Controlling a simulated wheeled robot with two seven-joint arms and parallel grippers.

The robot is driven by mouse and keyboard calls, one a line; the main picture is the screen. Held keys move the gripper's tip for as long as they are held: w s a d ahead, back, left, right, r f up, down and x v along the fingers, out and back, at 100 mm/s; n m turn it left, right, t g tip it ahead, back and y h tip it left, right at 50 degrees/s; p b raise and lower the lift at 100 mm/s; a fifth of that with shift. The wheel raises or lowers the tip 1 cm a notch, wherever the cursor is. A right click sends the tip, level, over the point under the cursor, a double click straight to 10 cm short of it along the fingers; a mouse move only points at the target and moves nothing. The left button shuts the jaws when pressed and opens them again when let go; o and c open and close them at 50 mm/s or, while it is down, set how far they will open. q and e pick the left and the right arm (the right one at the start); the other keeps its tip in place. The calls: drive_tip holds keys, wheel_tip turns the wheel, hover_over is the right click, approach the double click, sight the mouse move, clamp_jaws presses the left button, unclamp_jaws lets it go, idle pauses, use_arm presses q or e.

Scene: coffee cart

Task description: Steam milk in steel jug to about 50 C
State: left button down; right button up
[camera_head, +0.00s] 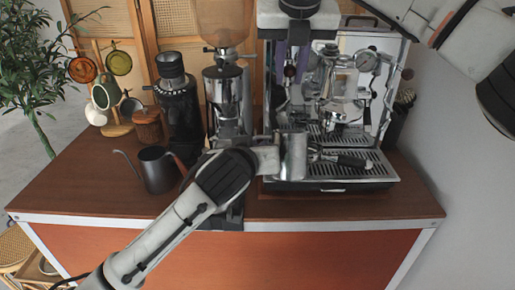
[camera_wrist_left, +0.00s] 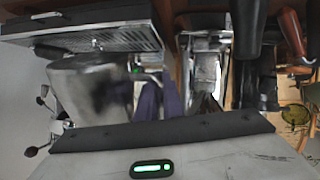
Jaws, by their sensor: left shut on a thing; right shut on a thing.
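The steel jug (camera_head: 293,156) is upright in front of the left side of the espresso machine (camera_head: 345,85). My left gripper (camera_head: 270,158) meets the jug's left side; its fingers are mostly hidden in the head view. In the left wrist view the purple fingertips (camera_wrist_left: 161,99) are close together beside the large, shiny jug (camera_wrist_left: 88,85), shut at its handle. My right gripper (camera_head: 291,60) reaches down from the top, its purple fingers shut around a small dark knob (camera_head: 290,72) on the machine's left. The milk, its temperature and the steam wand's tip cannot be made out.
A grinder (camera_head: 226,100), a black grinder (camera_head: 178,105) and a dark kettle (camera_head: 157,170) stand to the left. A mug rack (camera_head: 118,128) is farther left. The counter's front left is clear.

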drive_tip(key=shift+r, duration=0.15)
drive_tip(key=shift+w+r, duration=0.3)
drive_tip(key=shift+r, duration=0.6)
drive_tip(key=shift+w+r, duration=0.25)
drive_tip(key=shift+r, duration=0.65)
drive_tip(key=shift+s+a+f, duration=0.1)
drive_tip(key=shift+s+f, duration=0.05)
drive_tip(key=shift+f, duration=0.15)
idle(5.8)
